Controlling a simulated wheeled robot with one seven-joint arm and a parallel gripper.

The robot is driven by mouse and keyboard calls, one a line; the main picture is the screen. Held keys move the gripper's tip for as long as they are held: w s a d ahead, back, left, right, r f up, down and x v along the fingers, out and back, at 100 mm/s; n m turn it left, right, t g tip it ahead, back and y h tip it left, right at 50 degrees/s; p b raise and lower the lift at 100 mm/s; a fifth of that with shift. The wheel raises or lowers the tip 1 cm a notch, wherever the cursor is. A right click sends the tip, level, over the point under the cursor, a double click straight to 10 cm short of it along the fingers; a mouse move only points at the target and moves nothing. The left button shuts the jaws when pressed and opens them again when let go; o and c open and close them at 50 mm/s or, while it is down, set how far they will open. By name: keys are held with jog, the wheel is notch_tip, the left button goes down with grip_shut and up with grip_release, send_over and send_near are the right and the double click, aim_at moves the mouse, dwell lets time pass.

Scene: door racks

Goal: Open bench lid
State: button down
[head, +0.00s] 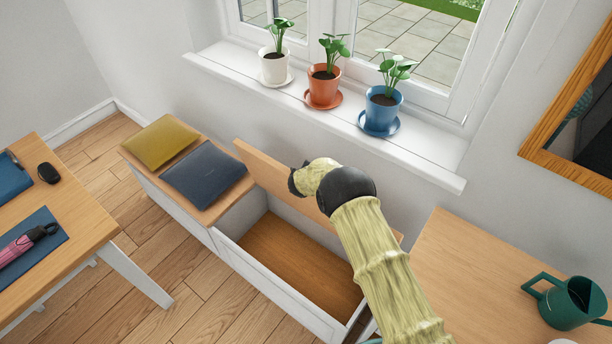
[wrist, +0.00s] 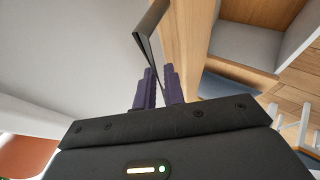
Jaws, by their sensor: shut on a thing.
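The bench (head: 262,283) stands under the window. Its wooden lid (head: 262,170) is raised and tilted back toward the wall, and the box below shows an empty brown floor. My gripper (wrist: 158,88) shows in the wrist view with its purple fingers shut on a dark strip-like handle (wrist: 147,45) beside the wooden lid edge (wrist: 187,40). In the head view my arm reaches over the lid's upper edge; the fingertips are hidden there.
A yellow cushion (head: 160,142) and a dark blue cushion (head: 204,174) lie on the bench's closed left part. Potted plants in white (head: 274,67), orange (head: 323,88) and blue (head: 383,110) pots stand on the sill above. A table (head: 455,265) with a green watering can (head: 570,303) is at right.

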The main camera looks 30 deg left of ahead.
jog(key=shift+s+f, duration=0.15)
jog(key=c, duration=1.5)
grip_release()
jog(key=b+v, duration=0.2)
jog(key=v, duration=1.5)
jog(key=shift+r, duration=0.25)
jog(key=shift+d, duration=0.15)
